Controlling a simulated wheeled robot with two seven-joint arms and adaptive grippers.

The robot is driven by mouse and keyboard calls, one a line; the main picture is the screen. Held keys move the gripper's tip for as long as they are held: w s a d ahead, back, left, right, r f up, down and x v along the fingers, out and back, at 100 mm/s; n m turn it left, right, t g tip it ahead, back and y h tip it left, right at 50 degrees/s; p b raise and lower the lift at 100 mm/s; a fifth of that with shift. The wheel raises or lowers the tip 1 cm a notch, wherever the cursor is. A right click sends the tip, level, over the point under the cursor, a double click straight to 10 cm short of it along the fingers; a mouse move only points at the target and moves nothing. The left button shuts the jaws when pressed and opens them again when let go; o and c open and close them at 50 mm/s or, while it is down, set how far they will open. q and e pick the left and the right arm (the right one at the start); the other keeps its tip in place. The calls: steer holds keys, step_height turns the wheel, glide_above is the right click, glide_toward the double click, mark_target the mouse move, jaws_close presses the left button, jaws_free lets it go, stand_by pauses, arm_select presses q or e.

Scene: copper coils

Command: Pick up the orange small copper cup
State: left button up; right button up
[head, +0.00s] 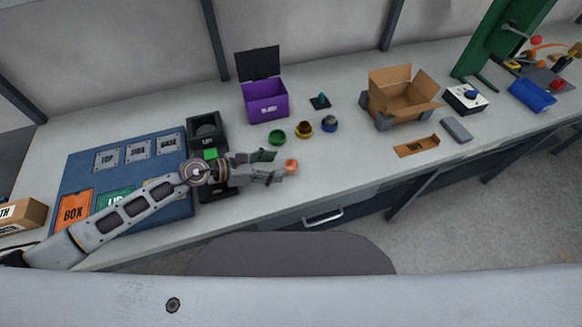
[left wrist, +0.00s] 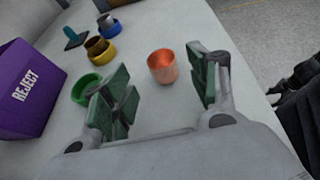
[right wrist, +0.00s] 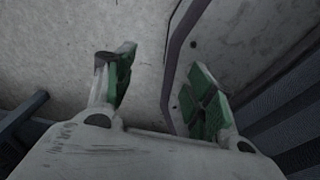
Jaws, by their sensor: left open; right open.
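The orange copper cup (head: 291,166) stands upright on the bench near its front edge. It also shows in the left wrist view (left wrist: 162,66), just beyond and between the open fingers. My left gripper (head: 271,166) is open and empty, its fingertips close to the cup on its left side; I cannot tell whether they touch it. It also shows in the left wrist view (left wrist: 165,90). My right gripper (right wrist: 160,85) is open and empty in the right wrist view, away from the cup.
A green ring (head: 277,137), a yellow ring (head: 303,132) and a blue ring (head: 330,127) stand behind the cup. The purple REJECT box (head: 266,107) is farther back. A cardboard box (head: 399,98) stands right.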

mark_target(296, 165)
arm_select(q)
steer(key=shift+d, duration=0.1)
steer(key=shift+p+x, duration=0.35)
steer(key=shift+x, duration=0.45)
steer(key=shift+w+d+f, duration=0.2)
steer(key=shift+d, duration=0.3)
steer(key=shift+p+x, duration=0.3)
steer(key=shift+x, duration=0.55)
steer(key=shift+d+f, duration=0.2)
steer(key=shift+f, duration=0.05)
arm_select(e)
steer(key=shift+s+a+r, duration=0.2)
steer(key=shift+a+r, duration=0.15)
steer(key=shift+a, duration=0.1)
steer(key=shift+s+a+r, duration=0.15)
steer(key=shift+a+r, duration=0.15)
steer(key=shift+a, duration=0.15)
steer(key=shift+w, duration=0.3)
arm_select(q)
steer(key=c, duration=0.8)
steer(key=shift+c, duration=0.9)
arm_select(e)
steer(key=shift+d, duration=0.5)
